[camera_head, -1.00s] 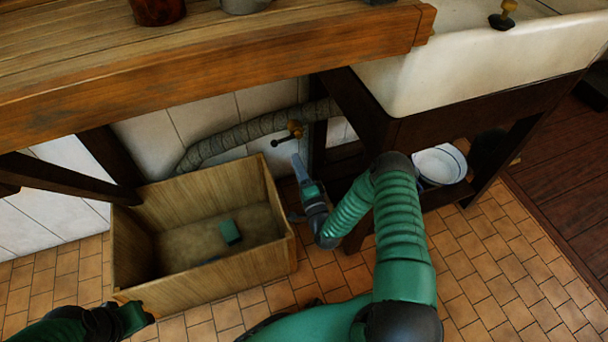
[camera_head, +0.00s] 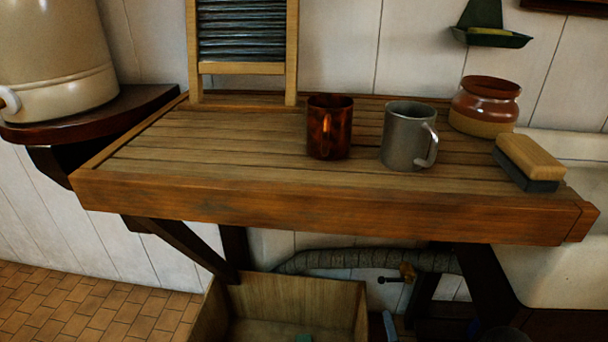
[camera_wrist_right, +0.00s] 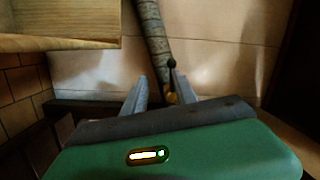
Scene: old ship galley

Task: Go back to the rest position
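My right gripper (camera_head: 389,325) shows only as pale blue-grey fingertips at the bottom edge of the head view, just right of the wooden crate (camera_head: 290,290). In the right wrist view, my right gripper (camera_wrist_right: 158,88) has its two fingers apart with nothing between them. In the head view the pipe (camera_head: 350,261) and valve (camera_head: 405,272) are under the counter. My left gripper is in neither current view.
The slatted wooden counter (camera_head: 230,150) overhangs the crate. On it stand a copper mug (camera_head: 329,127), a grey mug (camera_head: 407,137), a brown jar (camera_head: 484,104), a brush (camera_head: 530,160) and a washboard (camera_head: 242,40). A white sink (camera_head: 560,270) is at right. Tiled floor (camera_head: 80,310) is clear at left.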

